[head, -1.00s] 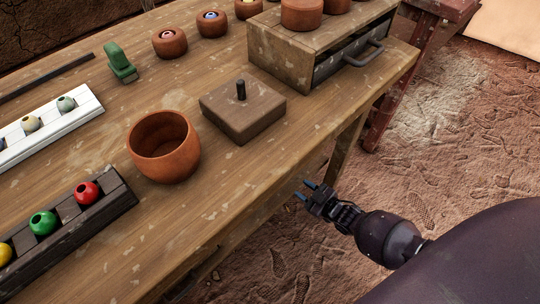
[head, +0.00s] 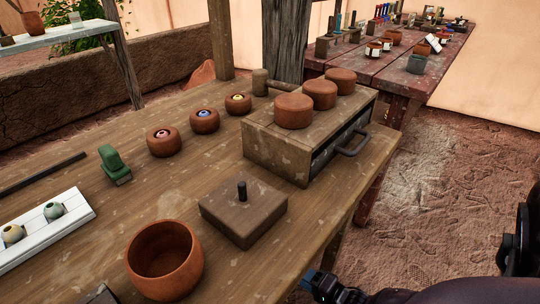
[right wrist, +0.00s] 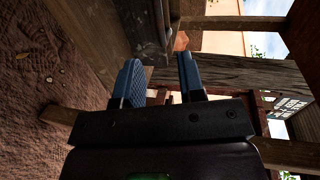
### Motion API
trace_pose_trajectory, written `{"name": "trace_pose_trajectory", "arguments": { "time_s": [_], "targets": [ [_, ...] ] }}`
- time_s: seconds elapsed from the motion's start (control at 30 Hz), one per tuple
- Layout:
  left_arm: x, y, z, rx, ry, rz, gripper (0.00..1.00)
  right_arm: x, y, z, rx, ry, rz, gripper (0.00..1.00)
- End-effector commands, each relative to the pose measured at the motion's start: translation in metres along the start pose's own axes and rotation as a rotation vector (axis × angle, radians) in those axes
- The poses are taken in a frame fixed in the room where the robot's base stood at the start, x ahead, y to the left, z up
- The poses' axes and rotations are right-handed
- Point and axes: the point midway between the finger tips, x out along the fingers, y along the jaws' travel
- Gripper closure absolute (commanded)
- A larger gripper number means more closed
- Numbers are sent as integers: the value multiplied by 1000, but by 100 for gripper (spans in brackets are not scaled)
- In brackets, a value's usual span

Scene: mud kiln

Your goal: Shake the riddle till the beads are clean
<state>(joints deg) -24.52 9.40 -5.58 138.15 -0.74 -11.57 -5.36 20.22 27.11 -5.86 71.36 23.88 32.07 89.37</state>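I cannot make out a riddle in these views. Two pale beads (head: 53,211) sit in a white rack (head: 75,222) at the left of the wooden table. Small clay pots at mid-table show a pinkish bead (head: 163,134), a blue bead (head: 204,114) and a yellow bead (head: 238,97) in their tops. My right gripper (head: 309,281) is low in the head view, off the table's front edge. In the right wrist view its blue fingers (right wrist: 160,78) are apart with nothing held between them. My left gripper is not in view.
An open clay bowl (head: 164,262) and a square wooden block with a peg (head: 243,212) stand near the front edge. A wooden drawer box (head: 275,150) carries three clay pots (head: 294,111). A green object (head: 114,166) stands left. A red table (head: 432,65) stands behind.

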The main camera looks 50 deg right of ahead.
Motion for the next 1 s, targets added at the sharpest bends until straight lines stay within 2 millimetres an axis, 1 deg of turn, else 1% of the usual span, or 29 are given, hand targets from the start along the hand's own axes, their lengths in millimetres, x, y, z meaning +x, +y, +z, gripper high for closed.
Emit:
{"name": "trace_pose_trajectory", "arguments": {
  "time_s": [0.13, 0.23, 0.37, 0.6, 0.7, 0.83, 1.0],
  "targets": [
    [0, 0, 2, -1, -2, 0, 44, 2, 1, -1, 39, 4, 1, 64],
    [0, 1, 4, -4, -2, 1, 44, 11, 2, -1, 39, 3, 1, 64],
    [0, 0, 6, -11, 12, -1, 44, 30, 3, 0, 38, 3, 3, 64],
    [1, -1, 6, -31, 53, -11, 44, 71, 4, -1, 37, 3, 4, 64],
    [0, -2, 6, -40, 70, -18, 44, 85, 4, -1, 37, 3, 3, 64],
    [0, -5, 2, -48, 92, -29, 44, 98, 3, -1, 36, 3, 4, 64],
    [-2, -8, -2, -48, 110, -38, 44, 106, 1, -1, 35, 3, 2, 64]
  ]
}}
